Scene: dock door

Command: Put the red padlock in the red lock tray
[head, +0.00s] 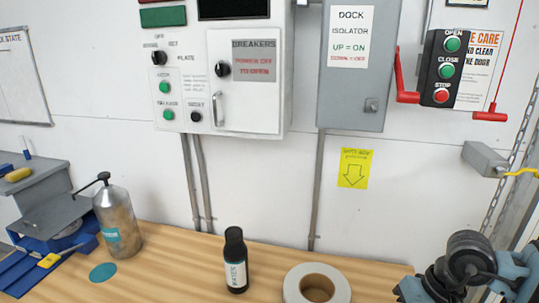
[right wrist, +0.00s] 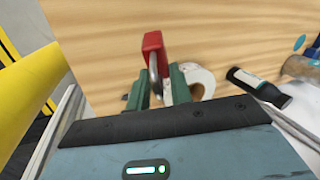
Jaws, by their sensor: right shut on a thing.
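The red padlock (right wrist: 153,45) shows in the right wrist view, its red body at the far end of the fingers and its metal shackle between them. My right gripper (right wrist: 160,82) has green fingers shut on the padlock, in front of the wooden bench top. The padlock is not seen in the head view, where part of my right arm shows at the lower right. I see no red lock tray in either view. My left gripper is in neither view.
Blue-grey equipment (head: 55,215) is at the left. The breaker cabinet (head: 245,110), isolator box (head: 355,80) and door control (head: 445,70) are above.

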